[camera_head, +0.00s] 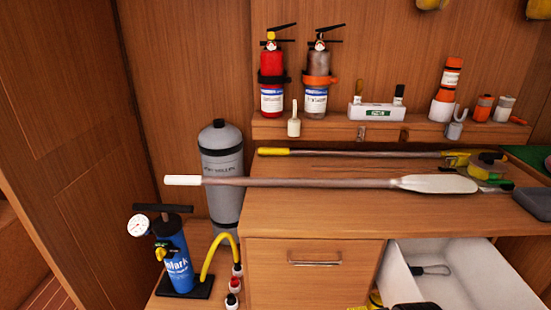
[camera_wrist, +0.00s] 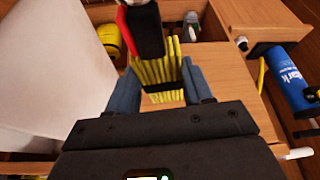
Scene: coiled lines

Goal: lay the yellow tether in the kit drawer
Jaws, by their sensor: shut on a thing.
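The yellow tether (camera_wrist: 153,72) is a bundle of yellow strands with a dark band across it. My gripper (camera_wrist: 164,88) is shut on it in the wrist view, with one grey-blue finger on each side. A red and black piece (camera_wrist: 143,28) stands up at the far end of the bundle. The kit drawer (camera_head: 400,278) is open at the lower right of the head view, with white walls. Its white side (camera_wrist: 60,65) appears left of my gripper in the wrist view. The tether's height relative to the drawer rim cannot be told.
A dark looped item (camera_head: 431,270) lies inside the drawer. A closed wooden drawer front (camera_head: 308,270) is left of it. A long paddle (camera_head: 300,183) lies across the worktop above. A blue pump (camera_head: 174,258) and a grey cylinder (camera_head: 222,170) stand at the left.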

